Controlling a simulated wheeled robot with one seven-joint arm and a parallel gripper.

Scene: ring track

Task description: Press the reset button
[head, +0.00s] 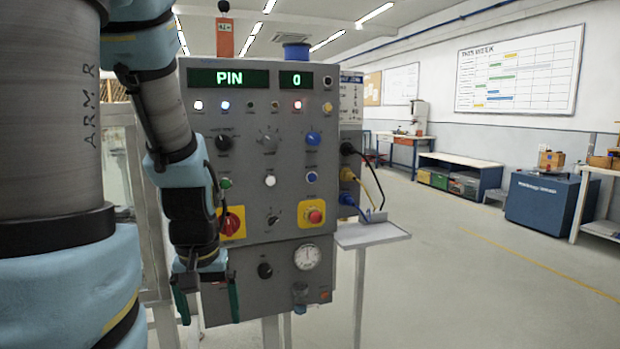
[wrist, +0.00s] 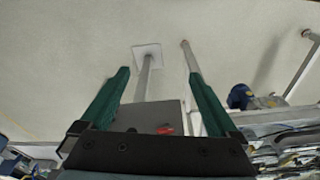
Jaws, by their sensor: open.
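The grey control panel (head: 255,160) stands upright in the head view, with displays reading "PIN" and "0". It carries a white button (head: 270,181), a blue button (head: 311,177) and a green button (head: 225,183) partly beside my arm. Their labels are too small to read, so I cannot tell which is the reset button. A red mushroom button (head: 314,214) sits on a yellow plate at the lower right. My gripper (head: 208,303) is open and empty, in front of the panel's lower left. Its green fingers also show in the wrist view (wrist: 158,75), above the floor.
A red rotary switch (head: 231,222) on yellow sits just above my gripper. A gauge (head: 307,257) and a black knob (head: 265,270) are low on the panel. A small shelf (head: 372,234) with cables juts out at right. The floor (head: 450,280) further right is clear.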

